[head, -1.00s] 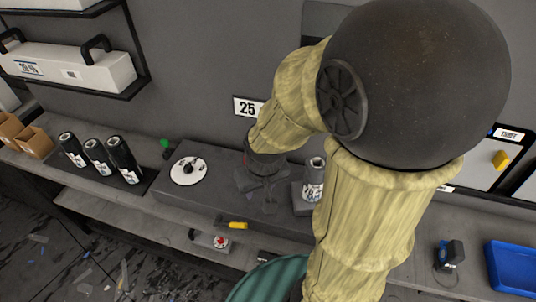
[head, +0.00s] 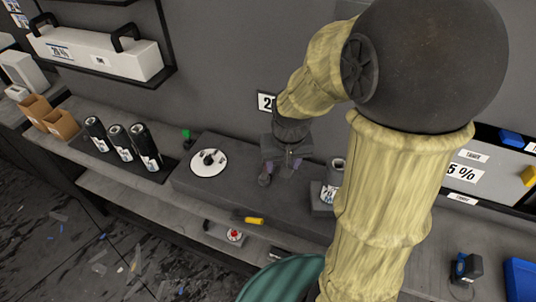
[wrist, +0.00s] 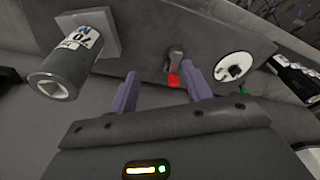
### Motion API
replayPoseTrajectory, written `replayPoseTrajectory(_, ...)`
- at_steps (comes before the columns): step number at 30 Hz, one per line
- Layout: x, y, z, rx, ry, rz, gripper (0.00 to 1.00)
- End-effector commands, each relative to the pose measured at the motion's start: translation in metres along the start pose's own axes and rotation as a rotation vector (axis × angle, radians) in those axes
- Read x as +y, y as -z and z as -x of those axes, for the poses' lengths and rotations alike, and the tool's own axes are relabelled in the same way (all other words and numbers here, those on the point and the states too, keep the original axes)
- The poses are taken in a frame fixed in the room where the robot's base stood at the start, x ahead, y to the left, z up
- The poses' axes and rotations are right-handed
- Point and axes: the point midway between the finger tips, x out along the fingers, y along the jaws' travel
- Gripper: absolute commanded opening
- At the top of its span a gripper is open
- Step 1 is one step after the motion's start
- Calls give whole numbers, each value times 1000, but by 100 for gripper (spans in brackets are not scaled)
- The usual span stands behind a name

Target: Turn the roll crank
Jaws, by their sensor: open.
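My gripper (head: 284,160) is open, its two purple fingers apart above the grey bench block (head: 230,183). In the wrist view my gripper (wrist: 161,73) has a small dark lever with a red tip (wrist: 175,66) showing between and beyond its fingers; it may be the crank. I cannot tell how far it is from the fingers, but neither visibly touches it. A white dial with a black knob (head: 208,161) lies left of the gripper and also shows in the wrist view (wrist: 233,67). A labelled dark roll (wrist: 64,68) stands on a square base at left there; my arm partly hides this roll in the head view (head: 331,188).
Several dark labelled rolls (head: 121,144) stand left on the bench. A green knob (head: 187,134) is behind the dial. A yellow-handled tool (head: 254,220) and a red-topped item (head: 234,235) lie on the lower shelf. A blue tray (head: 522,278) sits at right.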

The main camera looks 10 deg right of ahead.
Motion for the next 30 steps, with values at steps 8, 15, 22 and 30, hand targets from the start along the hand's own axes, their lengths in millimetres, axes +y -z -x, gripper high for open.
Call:
replayPoseTrajectory(8, -9, 96, 0, -99, -20, -196, 49)
replayPoseTrajectory(15, -13, 149, -1, -164, -44, -328, 49)
replayPoseTrajectory(22, -14, 157, -1, -175, -49, -354, 49)
replayPoseTrajectory(30, -14, 156, -3, -175, -49, -352, 49)
